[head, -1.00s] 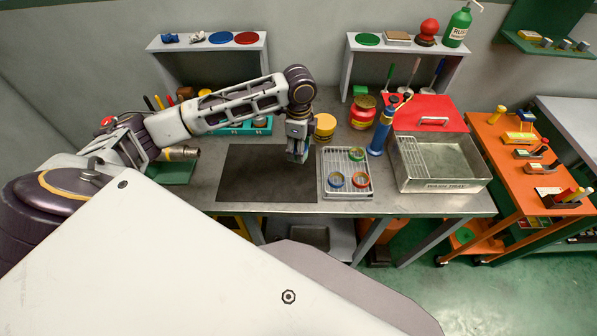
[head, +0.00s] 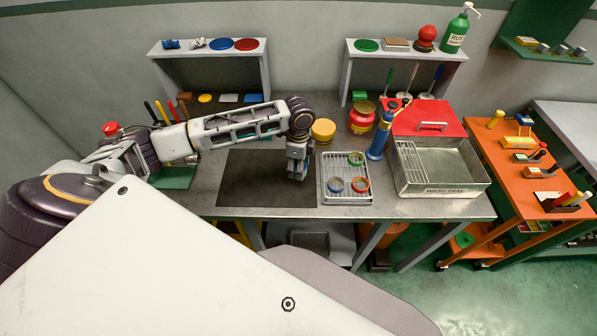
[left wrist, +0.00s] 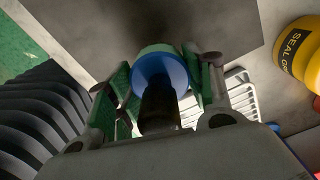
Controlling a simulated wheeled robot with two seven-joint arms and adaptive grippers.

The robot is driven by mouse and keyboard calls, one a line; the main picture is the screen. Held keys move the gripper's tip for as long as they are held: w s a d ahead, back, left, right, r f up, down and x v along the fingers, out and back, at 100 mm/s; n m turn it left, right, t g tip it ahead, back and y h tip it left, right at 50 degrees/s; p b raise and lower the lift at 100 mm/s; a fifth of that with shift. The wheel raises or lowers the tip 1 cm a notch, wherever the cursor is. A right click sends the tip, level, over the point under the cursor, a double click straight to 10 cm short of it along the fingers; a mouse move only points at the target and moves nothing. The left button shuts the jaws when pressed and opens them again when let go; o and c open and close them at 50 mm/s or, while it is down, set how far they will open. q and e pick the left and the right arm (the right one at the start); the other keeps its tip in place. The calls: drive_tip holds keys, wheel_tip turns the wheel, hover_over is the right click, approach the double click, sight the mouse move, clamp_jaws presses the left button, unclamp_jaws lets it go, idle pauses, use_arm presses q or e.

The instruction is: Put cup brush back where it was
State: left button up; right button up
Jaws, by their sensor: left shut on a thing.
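My left gripper (head: 297,174) is over the right part of the dark mat (head: 250,185), pointing down. In the left wrist view, its green-padded fingers (left wrist: 162,82) are shut on a round blue thing (left wrist: 158,68) with a dark, stubby part. This may be the cup brush, but I see no bristles clearly. The fingers hide its sides, and I cannot tell if it touches the mat. My right gripper is not in view.
Right of the gripper is a white rack tray (head: 347,197) with blue, red and green rings. Beyond stand a yellow tin (head: 323,130), a blue pump-like tool (head: 379,135) and a metal wash tray (head: 440,175). The mat's left part is clear.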

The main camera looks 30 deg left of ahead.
use_arm(q)
drive_tip(key=shift+f, duration=1.75)
drive_tip(key=o, duration=1)
drive_tip(key=shift+f, duration=0.1)
drive_tip(key=shift+c, duration=0.2)
wheel_tip(320, 180, up, 12)
drive_tip(key=shift+r+b, duration=0.15)
drive_tip(key=shift+b, duration=0.25)
